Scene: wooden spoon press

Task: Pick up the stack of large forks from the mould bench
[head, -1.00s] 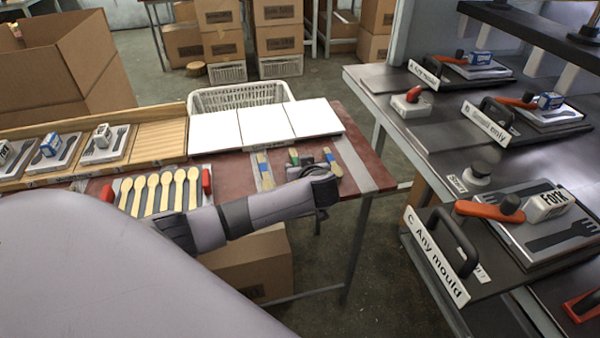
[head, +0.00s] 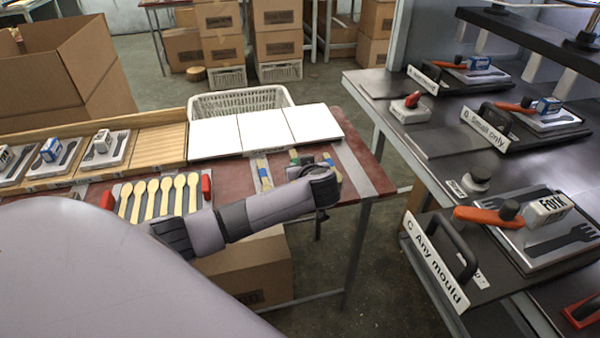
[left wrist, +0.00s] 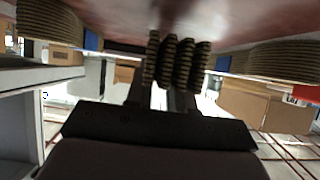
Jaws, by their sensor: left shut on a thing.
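My left gripper (left wrist: 167,92) is shut on a stack of forks (left wrist: 176,62), whose layered tines show as several striped columns between and beyond the fingers in the left wrist view. In the head view my left arm reaches over the red-topped bench (head: 360,155). My own wrist hides the fingers and most of the held stack there. I cannot tell whether the stack still touches the bench. Other banded wooden stacks (head: 262,172) lie to the left of my wrist. My right gripper is not in view.
Wooden spoons (head: 165,190) lie in a row on the bench between red end blocks. White plates (head: 265,130) and a wooden rack of moulds (head: 160,145) stand behind. The press table (head: 440,150) with moulds is across a floor gap at the right. Cardboard boxes stand around.

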